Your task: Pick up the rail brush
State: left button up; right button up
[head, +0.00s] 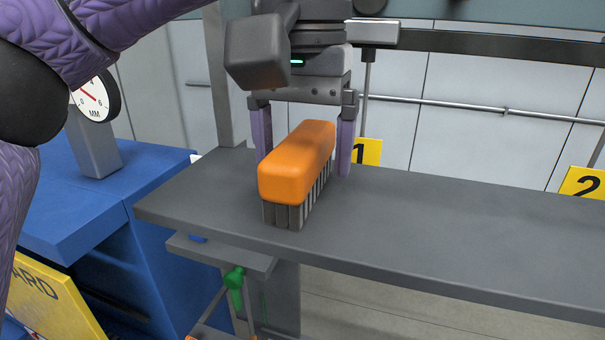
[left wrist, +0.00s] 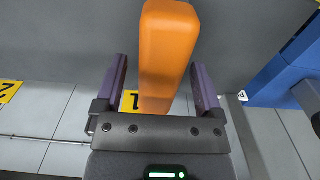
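The rail brush (head: 297,165) has an orange block-shaped back and dark grey bristles. It stands bristles down on the grey shelf, near its left end. My left gripper (head: 304,158) reaches down over the brush's far part, one purple finger on each side. In the left wrist view the orange back (left wrist: 167,50) runs between the two fingers of the left gripper (left wrist: 160,68), with gaps visible beside it, so the gripper is open. The bristles are hidden in that view. My right gripper is not in view.
The grey shelf (head: 430,225) is clear to the right of the brush. Yellow number signs 1 (head: 368,152) and 2 (head: 583,183) are behind it. A blue bench (head: 75,200) with a dial gauge (head: 95,100) stands at the left. A metal rail (head: 450,103) runs behind.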

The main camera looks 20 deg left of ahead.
aim_at(303, 137)
pick_arm(q)
grip_shut()
jog(key=shift+r, duration=0.1)
notch_tip(303, 137, up, 8)
jog(key=p, duration=0.5)
jog(key=shift+r, duration=0.15)
jog(key=shift+r+b, duration=0.15)
jog(key=shift+b, duration=0.2)
jog(key=shift+r, duration=0.65)
